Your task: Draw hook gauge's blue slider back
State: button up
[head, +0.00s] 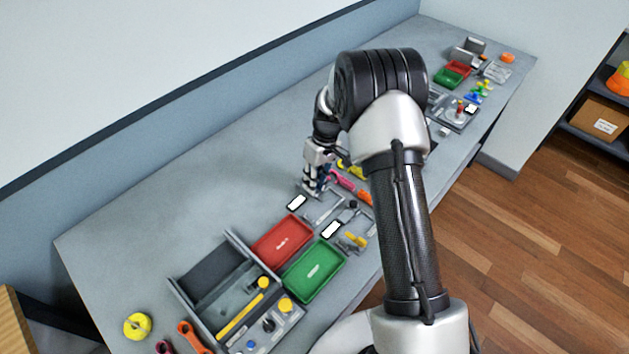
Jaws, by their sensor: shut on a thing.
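My gripper (312,186) points down at the bench near the wall side, past the red tray. Its fingers are shut on a small part that they hide. The part sits where a grey metal piece (327,213), which looks like the hook gauge, lies on the bench. I cannot make out the blue slider's colour or how far along the gauge it stands. The gauge's far end is also hard to see at this size.
A white label card (297,202) lies just left of my gripper, and pink pliers (343,180) lie to its right. A red tray (282,239) and a green tray (314,271) stand nearer.

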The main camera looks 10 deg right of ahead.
grip_shut()
jog(key=shift+w, duration=0.1)
jog(key=shift+w+a, duration=0.4)
jog(key=shift+w, duration=0.2)
jog(key=shift+w+a, duration=0.4)
jog(key=shift+w, duration=0.2)
jog(key=o, duration=0.6)
grip_release()
jog(key=shift+a, duration=0.1)
jog(key=shift+o, duration=0.6)
jog(key=v, duration=1.2)
